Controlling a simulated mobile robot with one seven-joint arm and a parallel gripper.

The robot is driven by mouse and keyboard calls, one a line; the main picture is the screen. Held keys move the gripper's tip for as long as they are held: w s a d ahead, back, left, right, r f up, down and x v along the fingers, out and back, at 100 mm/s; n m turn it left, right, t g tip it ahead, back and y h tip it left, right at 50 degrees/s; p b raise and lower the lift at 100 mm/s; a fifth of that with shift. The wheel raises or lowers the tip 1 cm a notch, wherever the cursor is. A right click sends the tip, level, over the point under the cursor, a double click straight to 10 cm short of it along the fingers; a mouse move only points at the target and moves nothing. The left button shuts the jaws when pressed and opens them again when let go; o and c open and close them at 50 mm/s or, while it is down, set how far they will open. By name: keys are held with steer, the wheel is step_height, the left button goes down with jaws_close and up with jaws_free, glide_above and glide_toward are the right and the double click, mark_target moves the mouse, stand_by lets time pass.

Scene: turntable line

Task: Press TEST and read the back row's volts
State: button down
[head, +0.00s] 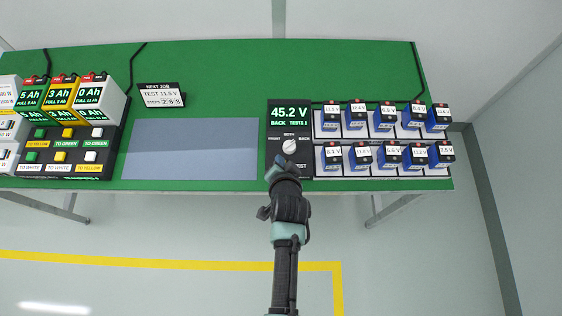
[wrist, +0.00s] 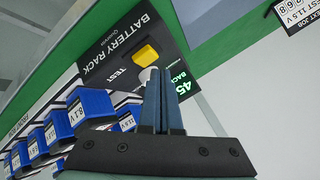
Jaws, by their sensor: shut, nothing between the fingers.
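The battery rack panel (head: 275,130) is a dark block; its lit display (head: 290,115) reads 45.2 V, BACK, TESTS 1. A white knob (head: 289,146) sits below the display. The yellow TEST button (wrist: 145,54) shows in the wrist view; in the head view my arm hides it. The back row of batteries (head: 381,123) and the front row (head: 387,157) stand right of the panel, blue with white volt labels. My gripper (head: 282,163) is shut and empty over the panel's lower part. In the wrist view its fingertips (wrist: 161,72) appear beside the knob, close to the button.
A NEXT JOB card (head: 161,96) reads TEST 11.5 V and STEPS 2 6 8. A grey-blue mat (head: 190,150) lies bare left of the panel.

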steer(key=shift+f, duration=0.1)
stand_by(0.7)
steer(key=shift+f+b, duration=0.3)
steer(key=shift+f, duration=0.05)
steer(key=shift+f+b, duration=0.35)
steer(key=shift+f, duration=0.1)
stand_by(0.6)
steer(key=shift+r, duration=0.1)
steer(key=shift+r+p, duration=0.8)
steer(key=shift+p, duration=0.05)
step_height(320, 180, up, 5)
steer(key=p, duration=0.4)
steer(key=shift+p, duration=0.4)
stand_by(0.5)
